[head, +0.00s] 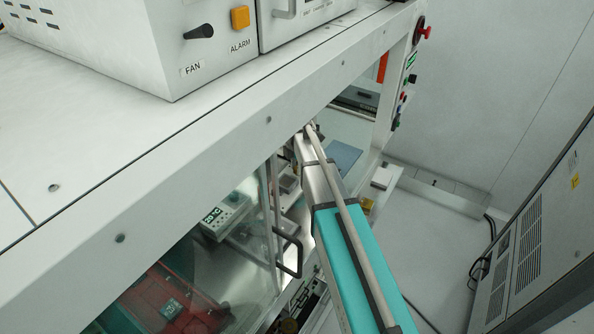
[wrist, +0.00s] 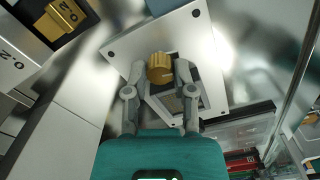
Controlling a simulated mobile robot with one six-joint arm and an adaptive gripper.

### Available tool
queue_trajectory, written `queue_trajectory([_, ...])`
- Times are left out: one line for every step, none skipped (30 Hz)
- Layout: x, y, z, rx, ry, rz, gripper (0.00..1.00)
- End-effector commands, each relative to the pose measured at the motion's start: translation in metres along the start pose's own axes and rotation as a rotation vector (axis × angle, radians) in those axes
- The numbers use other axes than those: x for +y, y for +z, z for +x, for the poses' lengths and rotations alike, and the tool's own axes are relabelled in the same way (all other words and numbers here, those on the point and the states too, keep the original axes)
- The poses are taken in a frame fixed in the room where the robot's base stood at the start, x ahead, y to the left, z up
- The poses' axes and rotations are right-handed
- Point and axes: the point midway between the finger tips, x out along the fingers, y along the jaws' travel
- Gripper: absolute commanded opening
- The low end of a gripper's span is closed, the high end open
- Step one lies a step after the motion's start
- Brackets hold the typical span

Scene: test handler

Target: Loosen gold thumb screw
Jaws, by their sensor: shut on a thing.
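The gold thumb screw (wrist: 160,68) shows in the wrist view, in the upper middle, above a light metal plate. My gripper (wrist: 161,72) has its two grey fingers on either side of the screw's knurled head and is shut on it. In the head view my arm reaches into the machine's opening under the white top beam. The gripper's fingertips and the screw are hidden there.
In the head view a glass door with a black handle (head: 289,252) stands left of my arm. The white frame beam (head: 200,140) runs above the opening. A grey cabinet (head: 540,230) stands at the right.

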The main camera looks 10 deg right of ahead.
Motion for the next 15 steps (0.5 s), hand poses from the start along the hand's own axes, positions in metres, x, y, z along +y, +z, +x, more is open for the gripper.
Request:
queue_trajectory([0.0001, 0.0000, 0.0000, 0.000, 0.000, 0.000, 0.01])
queue_trajectory([0.0001, 0.0000, 0.0000, 0.000, 0.000, 0.001, 0.01])
queue_trajectory([0.0001, 0.0000, 0.0000, 0.000, 0.000, 0.001, 0.01])
queue_trajectory([0.0001, 0.0000, 0.0000, 0.000, 0.000, 0.001, 0.01])
queue_trajectory([0.0001, 0.0000, 0.0000, 0.000, 0.000, 0.001, 0.01])
queue_trajectory([0.0001, -0.0001, 0.0000, 0.000, 0.000, -0.002, 0.01])
queue_trajectory([0.0001, 0.0000, 0.0000, 0.000, 0.000, -0.007, 0.01])
queue_trajectory([0.0001, 0.0000, 0.0000, 0.000, 0.000, -0.013, 0.01])
queue_trajectory([0.0001, 0.0000, 0.0000, 0.000, 0.000, -0.025, 0.01])
queue_trajectory([0.0001, 0.0000, 0.0000, 0.000, 0.000, -0.038, 0.01])
queue_trajectory([0.0001, 0.0000, 0.0000, 0.000, 0.000, -0.053, 0.01])
queue_trajectory([0.0001, 0.0000, 0.0000, 0.000, 0.000, -0.076, 0.01])
queue_trajectory([0.0001, 0.0000, 0.0000, 0.000, 0.000, -0.095, 0.01])
queue_trajectory([0.0001, 0.0000, 0.0000, 0.000, 0.000, -0.115, 0.01])
queue_trajectory([0.0001, -0.0001, 0.0000, 0.000, 0.000, -0.141, 0.01])
